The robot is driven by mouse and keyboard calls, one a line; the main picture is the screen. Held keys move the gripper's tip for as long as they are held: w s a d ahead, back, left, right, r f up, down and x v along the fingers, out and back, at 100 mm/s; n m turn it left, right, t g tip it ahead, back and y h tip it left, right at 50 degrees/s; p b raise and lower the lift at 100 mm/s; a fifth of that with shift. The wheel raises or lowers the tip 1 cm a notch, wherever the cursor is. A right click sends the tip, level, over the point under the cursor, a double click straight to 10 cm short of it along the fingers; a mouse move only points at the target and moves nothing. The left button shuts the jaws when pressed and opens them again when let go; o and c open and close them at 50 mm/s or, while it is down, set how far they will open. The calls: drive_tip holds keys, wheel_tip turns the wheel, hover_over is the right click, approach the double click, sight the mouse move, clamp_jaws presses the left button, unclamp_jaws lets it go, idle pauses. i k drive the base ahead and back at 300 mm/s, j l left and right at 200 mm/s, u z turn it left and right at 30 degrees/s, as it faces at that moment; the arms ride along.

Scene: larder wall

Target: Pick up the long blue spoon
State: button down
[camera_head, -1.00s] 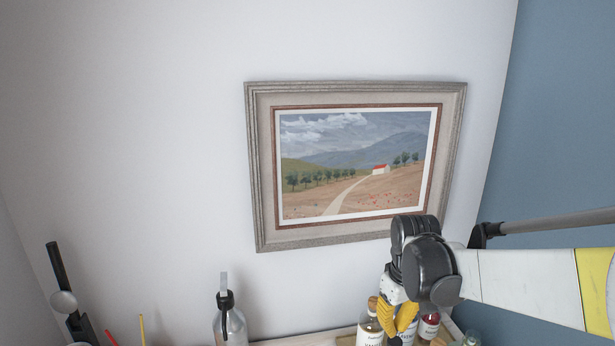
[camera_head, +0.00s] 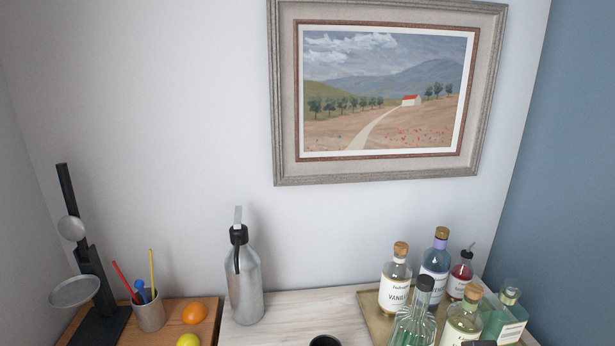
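A grey cup (camera_head: 149,313) stands at the lower left and holds several utensils. Among them is a blue utensil with a rounded top (camera_head: 139,286), between a red stick (camera_head: 122,277) and a yellow stick (camera_head: 152,270). Its lower part is hidden in the cup, so I cannot tell its full length or whether it is the long blue spoon. My gripper is not in view now.
A wooden board (camera_head: 208,333) bears the cup, an orange (camera_head: 195,313) and a lemon (camera_head: 188,340). A black stand (camera_head: 90,275) is left of the cup. A metal bottle (camera_head: 245,285) stands right of the board. Several bottles crowd a tray (camera_head: 371,303) at right.

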sight(140, 283)
drive_tip(key=u, duration=1.6)
